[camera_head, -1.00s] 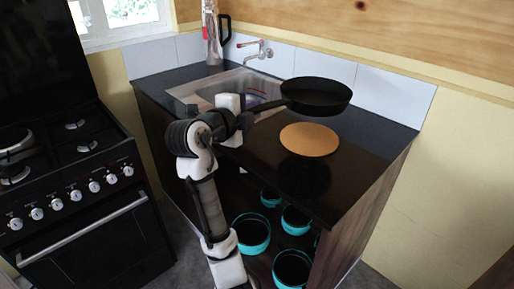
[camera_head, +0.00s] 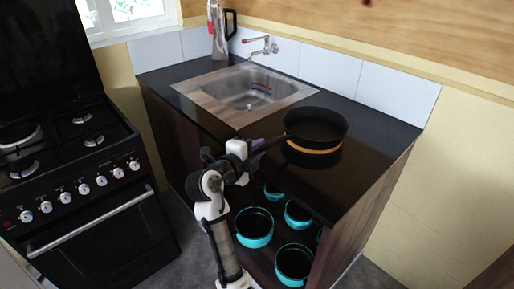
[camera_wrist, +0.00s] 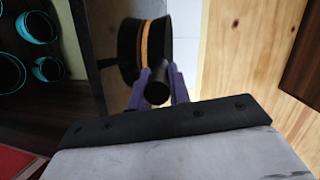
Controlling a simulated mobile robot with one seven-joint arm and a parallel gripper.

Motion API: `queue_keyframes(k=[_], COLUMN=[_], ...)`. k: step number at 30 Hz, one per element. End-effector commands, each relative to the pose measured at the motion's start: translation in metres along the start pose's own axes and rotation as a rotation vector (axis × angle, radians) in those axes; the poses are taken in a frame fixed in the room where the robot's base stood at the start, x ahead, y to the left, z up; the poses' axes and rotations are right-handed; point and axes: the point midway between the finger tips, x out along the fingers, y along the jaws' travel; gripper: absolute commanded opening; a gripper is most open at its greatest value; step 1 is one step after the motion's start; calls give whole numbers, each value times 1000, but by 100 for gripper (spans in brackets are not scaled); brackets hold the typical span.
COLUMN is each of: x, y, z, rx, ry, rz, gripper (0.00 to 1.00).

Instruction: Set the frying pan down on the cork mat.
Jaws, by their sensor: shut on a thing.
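The black frying pan (camera_head: 318,124) is level over the countertop, directly above the round cork mat (camera_head: 313,150). Only the near edge of the mat shows under the pan. The pan is very low; I cannot tell whether it touches the mat. In the wrist view the pan (camera_wrist: 160,42) lies alongside the mat's orange edge (camera_wrist: 145,43), with little or no gap visible. My gripper (camera_head: 256,147) is at the counter's front, left of the pan, shut on its handle. In the wrist view the purple fingers of my gripper (camera_wrist: 160,92) stand on both sides of the dark handle.
A steel sink (camera_head: 248,92) with a tap (camera_head: 262,46) is behind and left of the pan. A flask (camera_head: 217,32) stands at the back corner. Several teal pots (camera_head: 254,226) sit on the shelf below. A black stove (camera_head: 85,190) stands at left. The countertop's right part is clear.

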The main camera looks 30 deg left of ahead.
Motion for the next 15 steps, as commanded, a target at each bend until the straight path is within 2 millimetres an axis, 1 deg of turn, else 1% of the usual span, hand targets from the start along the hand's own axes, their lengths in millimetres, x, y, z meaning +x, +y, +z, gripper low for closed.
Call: queue_keyframes(k=[1, 8, 9, 14, 15], x=[-1, 0, 0, 0, 0], y=[-4, -1, 2, 1, 1], z=[0, 0, 0, 0, 0], rx=[2, 2, 1, 1, 1], ry=[0, 0, 0, 0, 0], rz=[-9, -8, -1, 0, 0], gripper=[0, 0, 20, 40, 40])
